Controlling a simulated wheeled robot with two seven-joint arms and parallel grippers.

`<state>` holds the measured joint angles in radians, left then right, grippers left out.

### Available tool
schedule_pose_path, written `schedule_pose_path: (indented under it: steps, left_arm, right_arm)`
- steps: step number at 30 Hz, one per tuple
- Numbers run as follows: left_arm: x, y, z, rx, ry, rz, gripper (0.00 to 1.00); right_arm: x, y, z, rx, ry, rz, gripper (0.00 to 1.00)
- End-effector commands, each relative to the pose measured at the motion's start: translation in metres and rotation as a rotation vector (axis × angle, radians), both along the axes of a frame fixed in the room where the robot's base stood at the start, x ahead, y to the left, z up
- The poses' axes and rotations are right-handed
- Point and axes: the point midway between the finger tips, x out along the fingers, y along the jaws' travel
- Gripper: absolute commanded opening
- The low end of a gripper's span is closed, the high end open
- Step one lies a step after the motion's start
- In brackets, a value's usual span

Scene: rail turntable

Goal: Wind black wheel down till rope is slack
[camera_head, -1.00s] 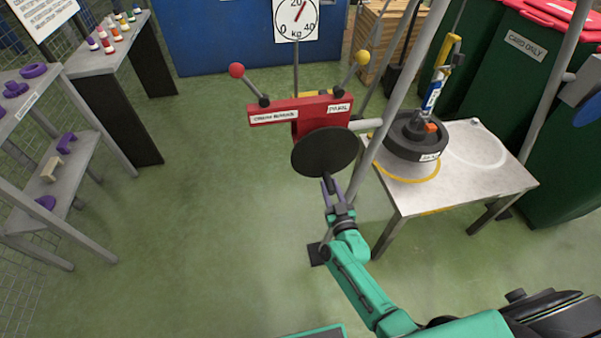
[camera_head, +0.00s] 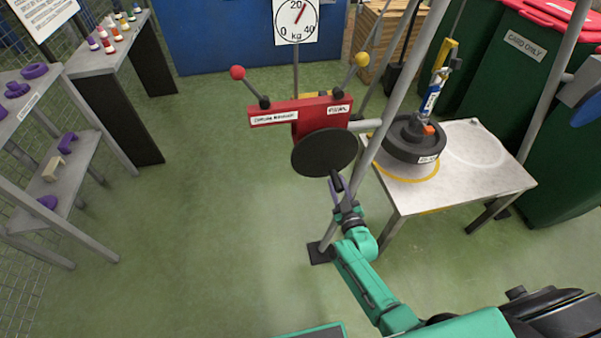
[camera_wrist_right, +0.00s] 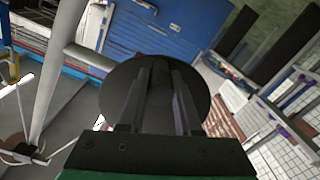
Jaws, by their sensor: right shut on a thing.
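The black wheel (camera_head: 325,152) is a dark disc on the front of a red winch box (camera_head: 300,114) in the head view. It also fills the middle of the right wrist view (camera_wrist_right: 203,82). My right gripper (camera_head: 337,186) is at the wheel's lower edge, shut on the wheel's dark handle (camera_head: 335,180). The fingers hide most of the handle in the right wrist view. Whether the rope is slack cannot be told. My left gripper is not in view.
A grey post (camera_head: 385,125) stands close to the right of the wheel. The grey table (camera_head: 460,180) stands beyond it. Two levers with red (camera_head: 237,72) and yellow (camera_head: 362,58) knobs rise from the winch. A dial (camera_head: 296,18) hangs behind.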

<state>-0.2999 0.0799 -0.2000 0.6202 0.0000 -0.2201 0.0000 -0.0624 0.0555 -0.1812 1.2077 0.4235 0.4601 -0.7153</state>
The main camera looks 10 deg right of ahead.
Motion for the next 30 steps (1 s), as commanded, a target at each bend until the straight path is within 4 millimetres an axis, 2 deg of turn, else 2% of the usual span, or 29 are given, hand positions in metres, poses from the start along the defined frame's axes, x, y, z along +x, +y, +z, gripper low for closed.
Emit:
schedule_pose_path:
  steps: [1, 11, 24, 30]
  left_arm:
    - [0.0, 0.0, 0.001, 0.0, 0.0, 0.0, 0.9]
    - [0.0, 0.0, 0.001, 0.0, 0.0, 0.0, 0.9]
    - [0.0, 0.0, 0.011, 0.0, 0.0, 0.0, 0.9]
    - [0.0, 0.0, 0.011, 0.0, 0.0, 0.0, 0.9]
  right_arm:
    - [0.0, -0.005, 0.002, -0.016, -0.003, -0.005, 0.0]
    - [0.001, -0.006, 0.003, -0.029, -0.005, -0.005, 0.0]
    - [0.001, -0.02, 0.013, -0.21, -0.007, -0.006, 0.0]
    - [0.001, -0.022, 0.013, -0.237, -0.008, -0.006, 0.0]
